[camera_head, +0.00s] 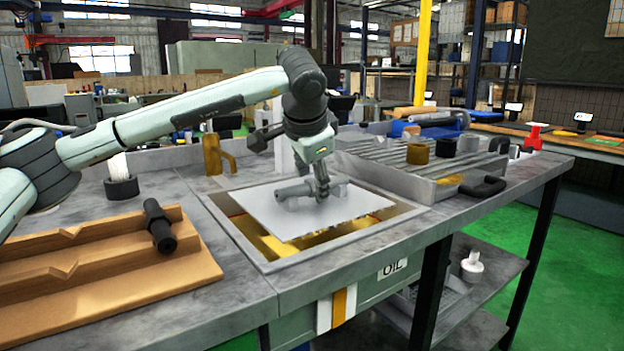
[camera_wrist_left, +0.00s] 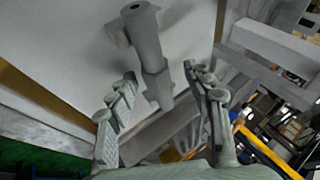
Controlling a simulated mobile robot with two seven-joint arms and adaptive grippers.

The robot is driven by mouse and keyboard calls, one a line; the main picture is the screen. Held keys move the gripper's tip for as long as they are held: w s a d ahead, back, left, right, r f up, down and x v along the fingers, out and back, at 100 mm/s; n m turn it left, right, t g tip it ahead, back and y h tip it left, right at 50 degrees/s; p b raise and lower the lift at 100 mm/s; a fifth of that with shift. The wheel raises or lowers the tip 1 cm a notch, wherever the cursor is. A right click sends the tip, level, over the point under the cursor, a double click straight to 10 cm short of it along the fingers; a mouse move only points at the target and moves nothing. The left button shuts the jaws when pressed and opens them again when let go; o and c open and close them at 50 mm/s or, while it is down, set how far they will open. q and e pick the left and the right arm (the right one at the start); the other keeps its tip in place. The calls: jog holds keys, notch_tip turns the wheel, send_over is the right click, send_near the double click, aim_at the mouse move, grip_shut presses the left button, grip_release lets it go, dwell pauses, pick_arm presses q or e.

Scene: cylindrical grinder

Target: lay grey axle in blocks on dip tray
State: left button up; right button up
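The grey axle (camera_head: 293,190) lies nearly level on the pale plate of the dip tray (camera_head: 345,207), in what look like grey blocks. In the left wrist view the axle (camera_wrist_left: 145,38) points between my fingers, with part of a block (camera_wrist_left: 117,33) beside it. My left gripper (camera_head: 321,189) is down at the axle's right part. In the left wrist view its fingers (camera_wrist_left: 161,74) stand apart on both sides of the axle, with gaps showing. The far block is partly hidden by the gripper. My right gripper is not in view.
A wooden V-notched rack (camera_head: 110,285) with a dark shaft (camera_head: 159,226) stands at the left. Yellow oil (camera_head: 283,249) shows around the plate. A brass jug (camera_head: 213,154) stands behind the tray, and a ridged metal bed (camera_head: 385,160) lies right of it. The front bench strip is clear.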

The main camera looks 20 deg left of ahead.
pick_arm(q)
jog(key=shift+f, duration=0.2)
jog(key=v, duration=1.2)
jog(key=shift+r, duration=0.15)
